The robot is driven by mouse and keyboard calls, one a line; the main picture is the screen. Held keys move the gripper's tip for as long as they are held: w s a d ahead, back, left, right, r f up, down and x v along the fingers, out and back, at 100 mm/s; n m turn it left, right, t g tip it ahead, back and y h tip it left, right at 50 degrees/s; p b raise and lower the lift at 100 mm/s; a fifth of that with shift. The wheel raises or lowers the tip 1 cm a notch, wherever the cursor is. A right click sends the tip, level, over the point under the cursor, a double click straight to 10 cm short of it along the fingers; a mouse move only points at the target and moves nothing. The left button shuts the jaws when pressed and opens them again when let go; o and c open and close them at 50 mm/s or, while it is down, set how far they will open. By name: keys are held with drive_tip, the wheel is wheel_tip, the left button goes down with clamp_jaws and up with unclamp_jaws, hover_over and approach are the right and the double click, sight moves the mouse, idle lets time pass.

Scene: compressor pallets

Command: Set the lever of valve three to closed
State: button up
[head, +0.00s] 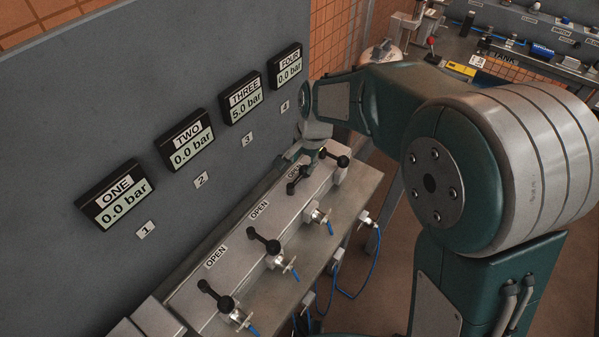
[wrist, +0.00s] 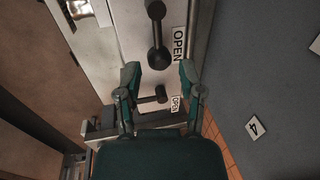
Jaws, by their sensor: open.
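The valve three lever (head: 298,180) is black with knobbed ends. It lies along the grey rail beside an OPEN label, unlike the other levers, which lie across the rail. Gauge THREE (head: 245,97) reads 5.0 bar. In the wrist view this lever (wrist: 157,32) runs up the picture, its larger knob just beyond my fingertips. My gripper (wrist: 160,75) is open and empty, its two green fingers left and right of the lever's line. In the head view my gripper (head: 309,152) is above the rail near valves three and four, its fingers hard to make out.
The valve four lever (head: 334,156) is close to my gripper; it also shows between my fingers in the wrist view (wrist: 150,98). The levers of valve two (head: 263,240) and valve one (head: 215,295) lie toward the front. A grey panel (head: 60,100) stands behind the rail.

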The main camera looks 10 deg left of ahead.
sight(299, 177)
drive_tip(key=f, duration=0.5)
drive_tip(key=shift+w+a+f, duration=0.25)
drive_tip(key=shift+a, duration=0.15)
clamp_jaws()
